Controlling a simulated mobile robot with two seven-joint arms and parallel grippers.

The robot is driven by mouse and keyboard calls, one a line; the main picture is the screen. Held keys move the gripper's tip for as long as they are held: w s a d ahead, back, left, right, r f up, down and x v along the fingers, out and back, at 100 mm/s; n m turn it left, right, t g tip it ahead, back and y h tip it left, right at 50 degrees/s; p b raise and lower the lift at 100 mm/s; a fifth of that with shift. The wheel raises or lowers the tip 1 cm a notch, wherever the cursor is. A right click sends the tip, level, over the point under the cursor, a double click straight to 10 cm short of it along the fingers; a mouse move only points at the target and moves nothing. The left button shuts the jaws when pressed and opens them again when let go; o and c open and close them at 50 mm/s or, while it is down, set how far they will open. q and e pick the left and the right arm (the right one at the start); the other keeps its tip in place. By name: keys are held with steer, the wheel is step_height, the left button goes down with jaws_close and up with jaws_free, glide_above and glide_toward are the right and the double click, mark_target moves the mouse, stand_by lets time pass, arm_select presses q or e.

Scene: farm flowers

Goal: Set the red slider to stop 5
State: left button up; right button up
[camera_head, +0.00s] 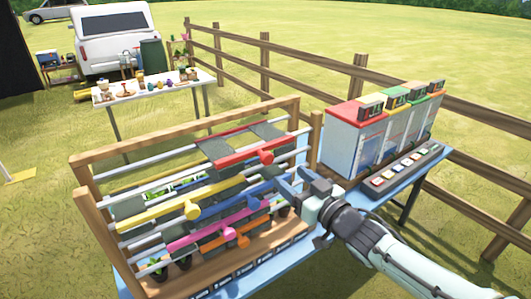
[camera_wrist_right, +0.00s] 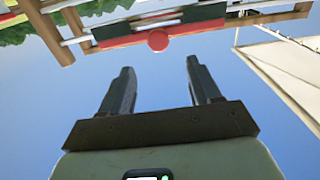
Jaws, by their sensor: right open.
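The red slider (camera_head: 238,158) is a flat red bar with a round knob on the upper front rail of a wooden rack, right of the rack's middle. In the right wrist view its red knob (camera_wrist_right: 158,41) is beyond the fingertips, roughly in line with the gap between them. My right gripper (camera_head: 289,184) is open and empty, below and right of the red knob in the head view. The right wrist view shows its two fingers (camera_wrist_right: 158,78) spread apart, touching nothing. My left gripper is in neither view. I cannot read stop numbers.
Yellow (camera_head: 160,214), blue (camera_head: 232,202), pink (camera_head: 215,234) and orange (camera_head: 229,243) sliders sit on lower rails. Dark labels line the rack's front base. A box unit with coloured tops (camera_head: 383,130) stands right of the rack. A wooden fence (camera_head: 359,73) runs behind.

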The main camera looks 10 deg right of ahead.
mark_target(269, 159)
steer(key=p+x, duration=0.1)
steer(key=x, duration=0.9)
steer(key=shift+w, duration=0.1)
steer(key=shift+w+a+f, duration=0.1)
steer(key=shift+w+a, duration=0.05)
steer(key=shift+w, duration=0.4)
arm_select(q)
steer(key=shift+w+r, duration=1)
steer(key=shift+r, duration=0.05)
arm_select(e)
jaws_close()
